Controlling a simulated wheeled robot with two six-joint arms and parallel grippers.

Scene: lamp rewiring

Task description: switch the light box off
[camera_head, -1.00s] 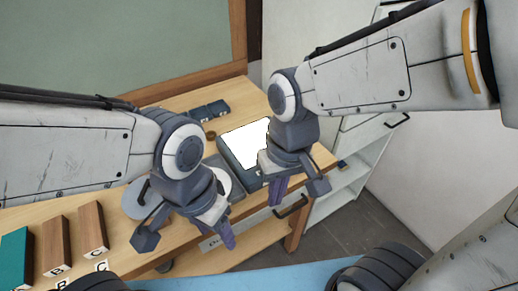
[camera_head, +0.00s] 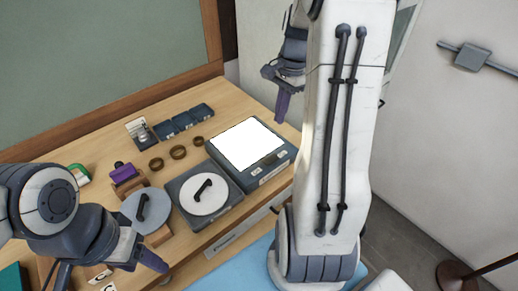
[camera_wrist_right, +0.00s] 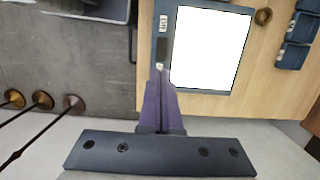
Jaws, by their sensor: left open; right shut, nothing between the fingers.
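The light box (camera_head: 262,176) is a dark blue-grey case on the wooden desk, and its panel (camera_head: 240,145) glows white. Its front strip holds a dark switch (camera_head: 268,161) between small pale labels. In the right wrist view the light box (camera_wrist_right: 165,10) lies ahead, with the dark switch (camera_wrist_right: 162,49) just past my fingertips. My right gripper (camera_head: 282,106) is shut and empty, beyond the box's right side in the head view. It also shows in the right wrist view (camera_wrist_right: 160,78); whether it touches the box I cannot tell. My left gripper (camera_head: 150,260) is open at the lower left.
Left of the box are a grey unit (camera_head: 232,198) with a round white handled plate (camera_head: 204,195), brass rings (camera_head: 178,152) and blue bins (camera_head: 185,122). A purple-topped item (camera_head: 123,172) stands further left. My right arm covers the area right of the desk.

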